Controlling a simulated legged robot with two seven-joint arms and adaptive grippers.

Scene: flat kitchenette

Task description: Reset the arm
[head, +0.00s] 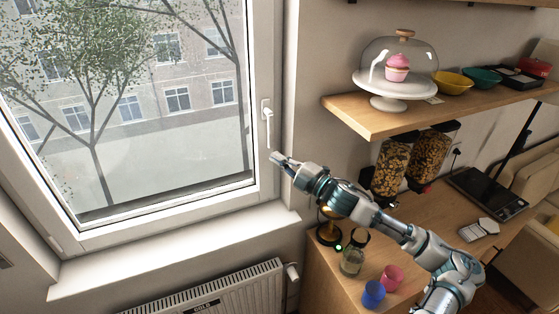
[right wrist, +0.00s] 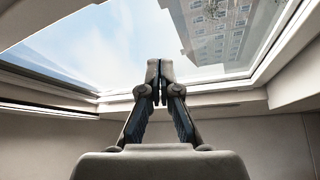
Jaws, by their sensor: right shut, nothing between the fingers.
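My right arm reaches in from the lower right in the head view. Its gripper (head: 275,157) is in front of the right side of the window frame, a little below the white window handle (head: 267,113). In the right wrist view the gripper (right wrist: 159,82) has its fingers together with nothing between them. The window (head: 130,110) fills the left of the head view, and its handle points down. I cannot tell whether the gripper touches the frame. My left gripper is not in view.
A radiator (head: 225,297) stands under the sill (head: 170,250). A wooden shelf (head: 375,119) holds a cupcake under a glass dome (head: 398,70) and bowls. Below are cereal dispensers (head: 392,166), a glass jar (head: 353,256), a blue cup (head: 373,294) and a pink cup (head: 391,278).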

